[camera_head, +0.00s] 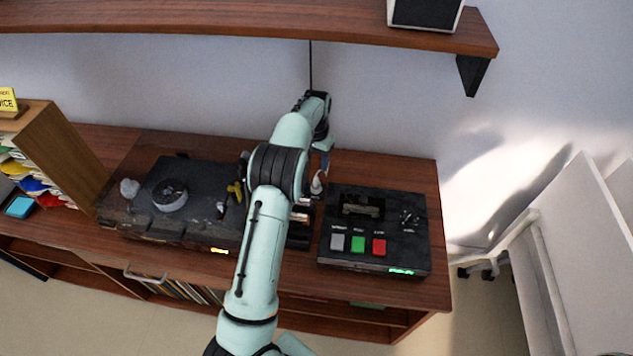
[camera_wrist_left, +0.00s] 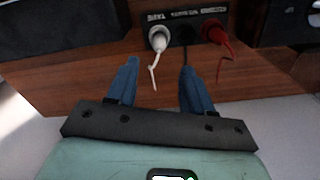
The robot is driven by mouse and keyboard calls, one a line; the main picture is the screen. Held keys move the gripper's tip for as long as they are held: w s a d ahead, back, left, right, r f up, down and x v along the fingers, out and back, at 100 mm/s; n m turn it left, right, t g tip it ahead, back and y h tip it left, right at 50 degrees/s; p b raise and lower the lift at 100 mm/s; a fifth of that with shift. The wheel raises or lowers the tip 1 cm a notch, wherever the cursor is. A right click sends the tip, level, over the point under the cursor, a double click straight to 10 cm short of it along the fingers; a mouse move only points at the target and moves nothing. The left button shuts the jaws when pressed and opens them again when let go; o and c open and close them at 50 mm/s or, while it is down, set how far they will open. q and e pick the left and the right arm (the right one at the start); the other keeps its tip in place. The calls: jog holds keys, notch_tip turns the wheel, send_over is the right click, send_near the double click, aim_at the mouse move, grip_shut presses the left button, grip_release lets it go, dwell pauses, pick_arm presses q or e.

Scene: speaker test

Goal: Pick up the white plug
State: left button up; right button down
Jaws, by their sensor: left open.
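The white plug (camera_wrist_left: 157,40) sits in the left socket of a small dark labelled panel (camera_wrist_left: 185,27) in the left wrist view, with a short white cord hanging from it. In the head view, the white plug (camera_head: 317,184) shows just below my left gripper (camera_head: 325,160), beside my arm. My left gripper (camera_wrist_left: 159,65) is open, its two blue fingers apart and empty. The plug lies beyond the fingertips, nearer the left finger, and does not appear to be between them. A red plug (camera_wrist_left: 217,33) sits at the panel's right end. My right gripper is not in view.
A black turntable (camera_head: 170,225) stands left of my arm, and a black box with grey, green and red buttons (camera_head: 375,260) stands right, both on the wooden cabinet (camera_head: 436,215). A wooden shelf (camera_head: 250,17) overhangs at the back. A white chair (camera_head: 510,240) is at right.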

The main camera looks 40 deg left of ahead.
aim_at(316, 178)
pick_arm(q)
notch_tip(316, 178, down, 4)
jog(key=shift+w+f, duration=0.1)
jog(key=shift+w, duration=0.05)
notch_tip(316, 178, down, 5)
jog(key=shift+f, duration=0.1)
jog(key=shift+c, duration=0.3)
grip_shut()
